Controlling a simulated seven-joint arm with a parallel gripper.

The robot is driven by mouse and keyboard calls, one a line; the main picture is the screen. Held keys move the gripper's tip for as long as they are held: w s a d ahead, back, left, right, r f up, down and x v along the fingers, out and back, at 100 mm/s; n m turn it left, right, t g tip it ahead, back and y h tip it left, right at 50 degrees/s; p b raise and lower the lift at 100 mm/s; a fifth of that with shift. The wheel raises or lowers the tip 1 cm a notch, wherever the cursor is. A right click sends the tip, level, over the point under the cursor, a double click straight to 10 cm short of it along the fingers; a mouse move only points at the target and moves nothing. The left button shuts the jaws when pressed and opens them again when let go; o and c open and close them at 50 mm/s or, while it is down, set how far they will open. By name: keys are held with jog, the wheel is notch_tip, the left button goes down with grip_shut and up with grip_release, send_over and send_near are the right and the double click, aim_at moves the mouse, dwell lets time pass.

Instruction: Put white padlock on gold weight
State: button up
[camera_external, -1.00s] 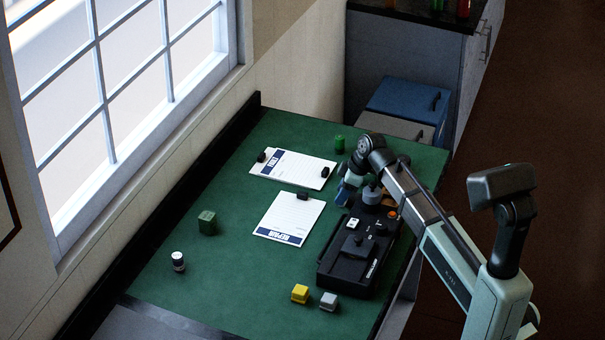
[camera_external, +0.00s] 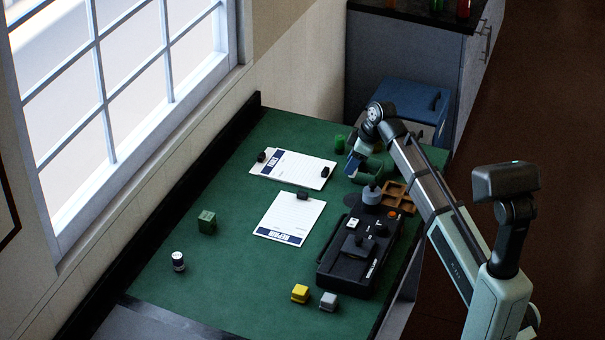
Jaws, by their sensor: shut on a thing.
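A small yellow block (camera_external: 300,293), which looks like the gold weight, sits on the green table near its front edge. My gripper (camera_external: 352,168) is at the far right of the table, beyond the black lever box. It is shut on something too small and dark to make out. I cannot pick out the white padlock for certain. A small white piece (camera_external: 352,223) shows on the lever box, but its shape is unclear. The yellow block is far from my gripper, toward the front.
The black lever box (camera_external: 340,270) stands along the right side. A grey block (camera_external: 329,301) is beside the yellow one. The left-front table is mostly clear.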

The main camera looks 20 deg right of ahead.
jog(key=shift+m, duration=0.7)
jog(key=w+d, duration=0.1)
jog(key=d, duration=0.2)
jog(key=w+d, duration=0.2)
jog(key=d, duration=0.1)
jog(key=w+d, duration=0.1)
jog(key=d, duration=0.2)
jog(key=shift+w+d+r, duration=0.1)
jog(key=shift+w+r, duration=0.15)
grip_shut()
jog(key=shift+w+d+r, duration=1.25)
jog(key=shift+w+d, duration=1.1)
jog(key=shift+w, duration=1.7)
jog(key=shift+w+d+r, duration=1.2)
jog(key=shift+w+d, duration=1.1)
jog(key=shift+w, duration=1.75)
jog(key=shift+m+t, duration=0.3)
jog(key=shift+f, duration=4.95)
jog(key=shift+f, duration=0.1)
jog(key=o, duration=1.1)
grip_release()
